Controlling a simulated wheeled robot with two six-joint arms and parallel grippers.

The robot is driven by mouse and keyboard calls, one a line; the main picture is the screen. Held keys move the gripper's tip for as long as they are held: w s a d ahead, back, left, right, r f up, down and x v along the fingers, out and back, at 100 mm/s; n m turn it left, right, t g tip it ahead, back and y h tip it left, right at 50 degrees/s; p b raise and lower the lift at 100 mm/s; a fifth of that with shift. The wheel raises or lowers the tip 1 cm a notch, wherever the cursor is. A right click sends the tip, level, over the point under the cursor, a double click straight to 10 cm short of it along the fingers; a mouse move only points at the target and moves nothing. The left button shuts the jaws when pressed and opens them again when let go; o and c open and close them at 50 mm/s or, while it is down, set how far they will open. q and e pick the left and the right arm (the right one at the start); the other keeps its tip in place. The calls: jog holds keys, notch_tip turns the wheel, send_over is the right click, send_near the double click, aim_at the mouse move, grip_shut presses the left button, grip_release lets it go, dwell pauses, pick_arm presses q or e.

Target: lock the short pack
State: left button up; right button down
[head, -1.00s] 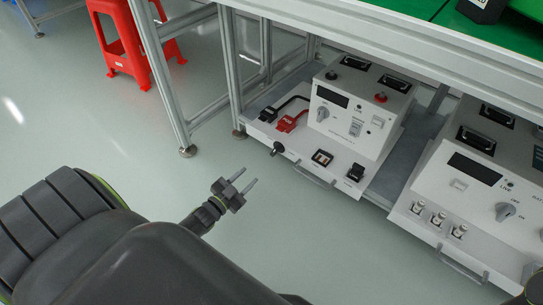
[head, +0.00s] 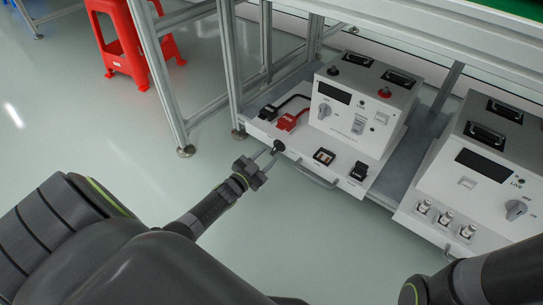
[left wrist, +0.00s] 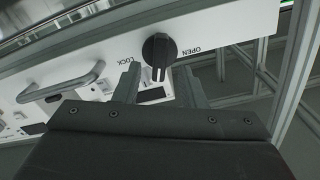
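A black knob (head: 279,146) sits on the front of the left white pack (head: 347,122). In the left wrist view the knob (left wrist: 158,50) lies between the printed words LOCK, on its left, and OPEN, on its right. Its grip bar runs roughly up and down in that picture. My left gripper (head: 271,157) is open, with its fingertips close to the knob. In the left wrist view its two fingers (left wrist: 158,84) stand on either side of the knob's line with gaps. I cannot tell whether they touch it. My right gripper is out of view.
A second white pack (head: 490,165) stands to the right on the same low shelf. The left pack has a front handle (head: 316,178), a red connector (head: 287,122) and a black one. Metal table legs (head: 163,80) and a red stool (head: 127,50) stand at left. The floor in front is clear.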

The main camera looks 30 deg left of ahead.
aim_at(273, 152)
pick_arm(q)
jog(key=shift+w+d+f+b, duration=0.1)
jog(key=shift+w+b, duration=0.45)
jog(key=shift+w, duration=1.15)
grip_shut()
